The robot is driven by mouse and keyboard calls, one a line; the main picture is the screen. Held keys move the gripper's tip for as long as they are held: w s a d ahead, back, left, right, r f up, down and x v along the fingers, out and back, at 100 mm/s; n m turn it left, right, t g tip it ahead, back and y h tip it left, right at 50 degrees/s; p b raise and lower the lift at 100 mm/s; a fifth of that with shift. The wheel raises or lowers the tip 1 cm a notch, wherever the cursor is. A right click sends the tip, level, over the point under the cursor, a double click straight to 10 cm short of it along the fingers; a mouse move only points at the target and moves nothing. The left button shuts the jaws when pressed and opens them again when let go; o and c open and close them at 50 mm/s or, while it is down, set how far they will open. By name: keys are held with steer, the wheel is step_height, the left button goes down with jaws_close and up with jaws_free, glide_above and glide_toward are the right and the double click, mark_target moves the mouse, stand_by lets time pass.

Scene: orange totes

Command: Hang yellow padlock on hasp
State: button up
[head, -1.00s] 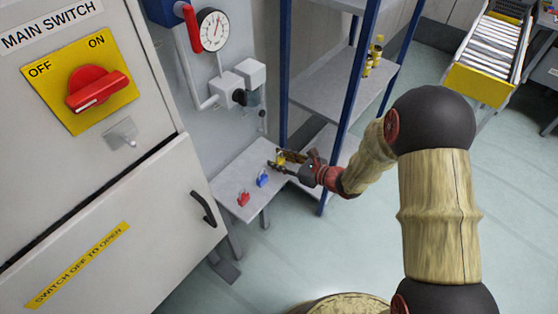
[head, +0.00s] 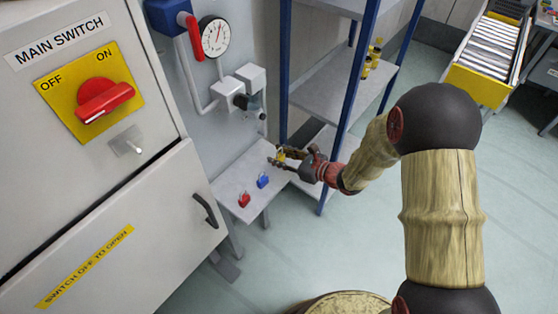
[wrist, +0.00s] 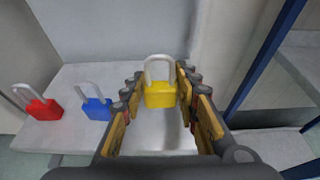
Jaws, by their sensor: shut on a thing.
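The yellow padlock (head: 280,155) is at the far end of a small grey side table. In the wrist view the yellow padlock (wrist: 160,94) is upright, its pale shackle on top, between the fingers. My gripper (head: 284,154) is shut on its body; the fingers also show in the wrist view (wrist: 158,95). Whether it touches the tabletop is unclear. The metal hasp (head: 126,144) is on the grey cabinet below the red rotary switch (head: 104,98), far left of my gripper.
A blue padlock (head: 263,181) and a red padlock (head: 244,200) stand on the side table (head: 230,184), left of the yellow one in the wrist view. A blue-post shelf (head: 345,100) rises close beside my gripper. The cabinet handle (head: 205,211) sticks out. Floor in front is open.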

steer(key=shift+r+p, duration=0.55)
steer(key=shift+r, duration=0.45)
steer(key=s+d+p, duration=0.1)
steer(key=s+d, duration=0.5)
steer(key=d, duration=0.2)
steer(key=shift+s, duration=0.1)
